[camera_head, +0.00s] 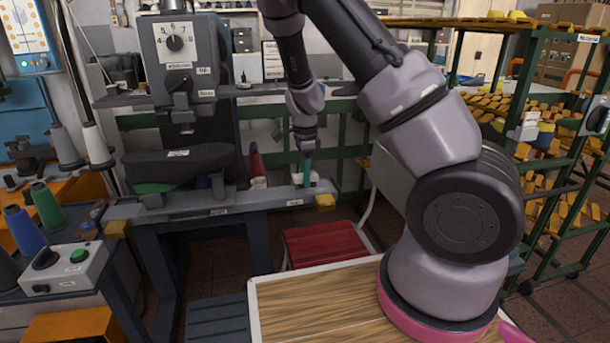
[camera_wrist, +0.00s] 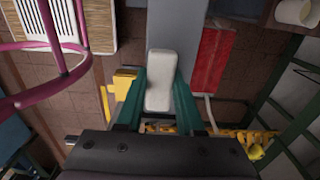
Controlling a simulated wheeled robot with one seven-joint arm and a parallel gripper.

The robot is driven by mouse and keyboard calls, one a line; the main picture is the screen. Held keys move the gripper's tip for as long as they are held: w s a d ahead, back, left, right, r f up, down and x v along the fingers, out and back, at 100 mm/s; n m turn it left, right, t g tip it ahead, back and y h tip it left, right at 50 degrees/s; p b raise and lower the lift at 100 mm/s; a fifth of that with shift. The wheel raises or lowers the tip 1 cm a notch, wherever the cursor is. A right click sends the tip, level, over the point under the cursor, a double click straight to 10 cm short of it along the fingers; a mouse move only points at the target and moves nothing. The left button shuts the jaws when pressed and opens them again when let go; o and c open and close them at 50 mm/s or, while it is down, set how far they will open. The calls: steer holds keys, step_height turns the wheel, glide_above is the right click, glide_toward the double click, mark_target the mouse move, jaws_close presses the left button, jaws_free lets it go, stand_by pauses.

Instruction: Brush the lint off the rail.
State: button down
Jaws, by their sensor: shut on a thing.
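My gripper (camera_head: 307,170) has teal fingers and is low over the right end of the grey rail (camera_head: 240,202). In the wrist view my gripper (camera_wrist: 158,98) is shut on a pale, rounded white block (camera_wrist: 158,78), held between the two fingers. It may be the brush; no bristles show. The grey rail (camera_wrist: 178,22) runs away beyond the block in that view. I cannot tell whether the block touches the rail. I cannot make out any lint in either view.
A yellow end piece (camera_head: 325,202) is at the rail's right end. A dark machine (camera_head: 180,165) with a padded arm stands over the rail's left part. A red stool (camera_head: 322,245) stands below on the right. A green rack (camera_head: 530,150) of shoe lasts is at right.

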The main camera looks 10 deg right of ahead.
mark_target(316, 173)
steer(key=shift+f, duration=1)
stand_by(0.3)
steer(key=shift+d, duration=0.1)
steer(key=shift+d, duration=3.5)
steer(key=shift+a+f, duration=0.1)
steer(key=shift+a, duration=3.55)
steer(key=shift+r, duration=0.2)
steer(key=shift+r, duration=2.95)
